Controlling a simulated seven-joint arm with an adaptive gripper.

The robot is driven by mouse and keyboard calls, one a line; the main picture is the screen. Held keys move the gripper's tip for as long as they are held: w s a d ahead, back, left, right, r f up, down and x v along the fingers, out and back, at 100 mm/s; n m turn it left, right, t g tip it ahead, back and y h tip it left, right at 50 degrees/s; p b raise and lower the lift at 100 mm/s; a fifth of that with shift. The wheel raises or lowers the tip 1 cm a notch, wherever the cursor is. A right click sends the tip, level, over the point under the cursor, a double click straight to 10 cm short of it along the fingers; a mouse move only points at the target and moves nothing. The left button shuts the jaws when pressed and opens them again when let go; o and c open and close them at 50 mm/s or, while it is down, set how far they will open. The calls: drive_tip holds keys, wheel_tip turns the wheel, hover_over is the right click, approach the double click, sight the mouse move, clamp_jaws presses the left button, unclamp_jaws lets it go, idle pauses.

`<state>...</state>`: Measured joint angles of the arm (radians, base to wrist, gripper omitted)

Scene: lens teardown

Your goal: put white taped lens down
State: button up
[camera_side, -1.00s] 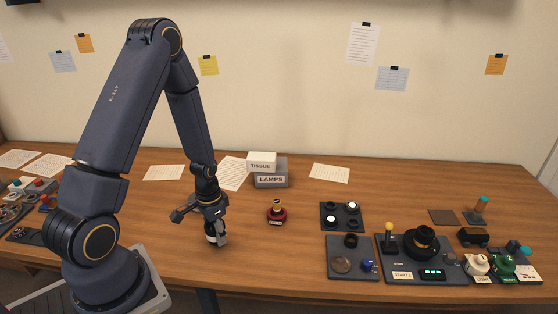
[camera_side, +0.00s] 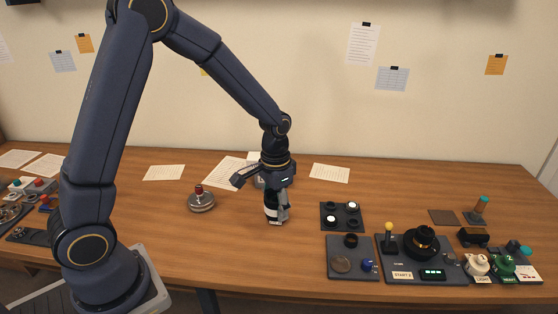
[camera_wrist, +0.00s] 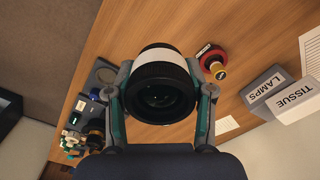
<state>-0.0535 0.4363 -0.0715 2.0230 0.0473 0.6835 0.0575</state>
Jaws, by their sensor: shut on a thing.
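The white taped lens (camera_wrist: 162,95) is a black barrel with a white band, and it sits between my two fingers in the wrist view, its round dark end facing the camera. In the side view the lens (camera_side: 270,208) is upright at the table's middle, partly covered by a finger. My gripper (camera_side: 277,212) is shut on its sides. I cannot tell whether the lens bottom touches the wooden table (camera_side: 180,245).
The LAMPS (camera_wrist: 267,86) and TISSUE (camera_wrist: 296,98) boxes are close by. A dark tray (camera_side: 342,226) with round pieces lies right.

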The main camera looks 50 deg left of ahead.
drive_tip(key=shift+w+r+n, duration=0.15)
drive_tip(key=shift+r+n, duration=0.3)
drive_tip(key=shift+n, duration=0.05)
drive_tip(key=w+a+r+m, duration=0.2)
drive_tip(key=w+a+r, duration=0.2)
drive_tip(key=w+r, duration=0.5)
drive_tip(key=w+a+f+n, duration=0.2)
drive_tip(key=w+a, duration=0.1)
drive_tip(key=a, duration=0.7)
drive_tip(key=w+a+f+n, duration=0.1)
drive_tip(key=w+a+n, duration=0.2)
drive_tip(key=a, duration=0.7)
drive_tip(key=s+a+f+n, duration=0.2)
drive_tip(key=s+a+f, duration=0.2)
drive_tip(key=a, duration=0.4)
drive_tip(key=s+a+f+n, duration=0.2)
drive_tip(key=s+a+f, duration=0.25)
drive_tip(key=a, duration=0.35)
drive_tip(key=s+a+f+n, duration=0.2)
drive_tip(key=s+a+f, duration=0.2)
drive_tip(key=a, duration=0.4)
drive_tip(key=f, duration=0.5)
drive_tip(key=s+f, duration=0.1)
drive_tip(key=f, duration=0.1)
drive_tip(key=shift+s+a+f, duration=0.1)
drive_tip(key=shift+a+f, duration=0.15)
drive_tip(key=shift+f, duration=0.15)
